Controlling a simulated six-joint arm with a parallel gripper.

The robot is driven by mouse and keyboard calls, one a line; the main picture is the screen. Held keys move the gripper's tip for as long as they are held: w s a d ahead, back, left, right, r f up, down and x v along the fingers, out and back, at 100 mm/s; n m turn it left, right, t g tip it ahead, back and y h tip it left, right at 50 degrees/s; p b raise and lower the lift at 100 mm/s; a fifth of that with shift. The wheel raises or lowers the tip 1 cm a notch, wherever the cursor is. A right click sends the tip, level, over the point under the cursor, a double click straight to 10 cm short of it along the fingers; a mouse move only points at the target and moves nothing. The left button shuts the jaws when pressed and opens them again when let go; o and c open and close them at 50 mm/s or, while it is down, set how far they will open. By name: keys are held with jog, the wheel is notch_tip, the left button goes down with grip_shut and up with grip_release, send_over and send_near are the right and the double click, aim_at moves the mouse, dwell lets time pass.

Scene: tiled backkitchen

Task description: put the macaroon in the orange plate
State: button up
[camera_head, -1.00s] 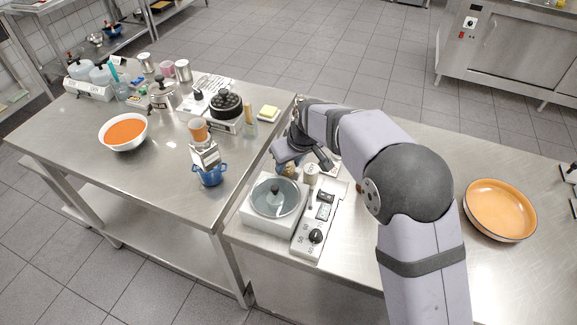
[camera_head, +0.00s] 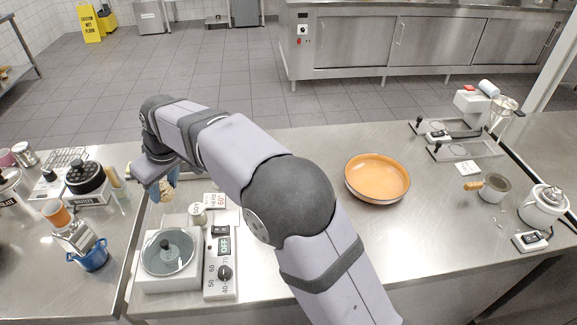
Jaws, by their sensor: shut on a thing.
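My gripper (camera_head: 164,186) is at the left, above the table behind the scale and the small jar. It is shut on a small tan, rough-looking piece, which I take as the macaroon (camera_head: 167,192). Only its lower part shows; the fingers and wrist hide the rest. The orange plate (camera_head: 377,178) lies on the same steel table, right of my arm, with its inside empty. The gripper is well to the left of the plate.
A white device with a round glass lid (camera_head: 168,252), a control panel (camera_head: 221,262) and a small jar (camera_head: 197,213) stand near the gripper. A pan (camera_head: 494,188) and a white pot (camera_head: 546,205) are at the right. Bare tabletop surrounds the plate.

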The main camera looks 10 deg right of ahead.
jog(key=w+d+r+m+t+p, duration=0.1)
jog(key=w+d+m, duration=0.1)
jog(key=w+d, duration=0.35)
jog(key=w+d+r+m+p, duration=0.1)
jog(key=w+d+r, duration=0.15)
jog(key=d, duration=0.55)
jog(key=m+h+p, duration=0.4)
jog(key=m+h, duration=0.1)
jog(key=m, duration=0.5)
send_over(361, 181)
jog(key=s, duration=0.2)
jog(key=shift+f, duration=1.65)
jog(key=shift+w+a+t, duration=0.2)
jog(key=shift+a+t, duration=0.05)
jog(key=shift+t, duration=0.05)
jog(key=shift+f+p, duration=1.55)
jog(key=shift+f, duration=3.45)
